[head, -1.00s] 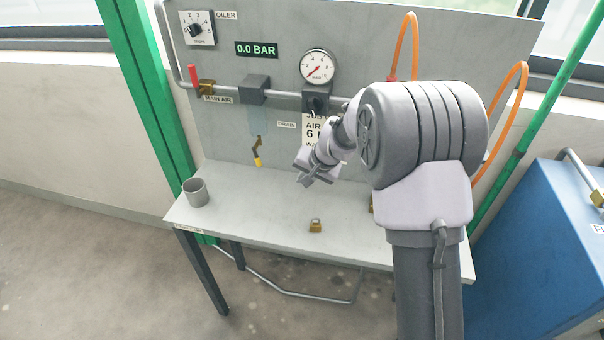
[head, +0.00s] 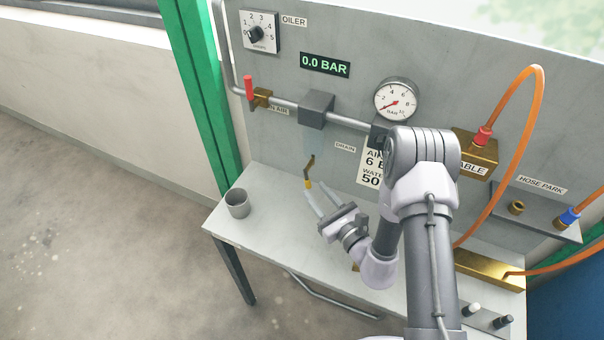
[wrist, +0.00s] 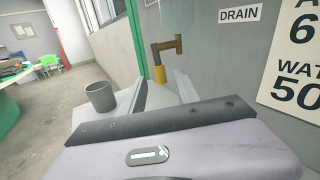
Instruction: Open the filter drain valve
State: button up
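The filter drain valve (head: 310,168) is a small brass fitting with a yellow-tipped handle, hanging below the filter's clear bowl (head: 313,143) on the panel. In the wrist view the valve (wrist: 162,57) has its brass body sideways and its yellow handle pointing down. My gripper (head: 313,187) is open and empty, just in front of and below the valve. In the wrist view my two fingers (wrist: 161,86) stand on either side of the yellow handle's line. I cannot tell whether they touch it.
A grey cup (head: 237,205) stands at the left end of the bench. A DRAIN label (head: 345,147) is right of the valve. The red main-air handle (head: 249,88) points up, and the display (head: 325,65) reads 0.0 BAR. Orange hoses (head: 534,90) hang at the right.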

jog(key=x, duration=0.8)
jog(key=shift+w+b, duration=0.15)
jog(key=shift+b, duration=0.15)
grip_shut()
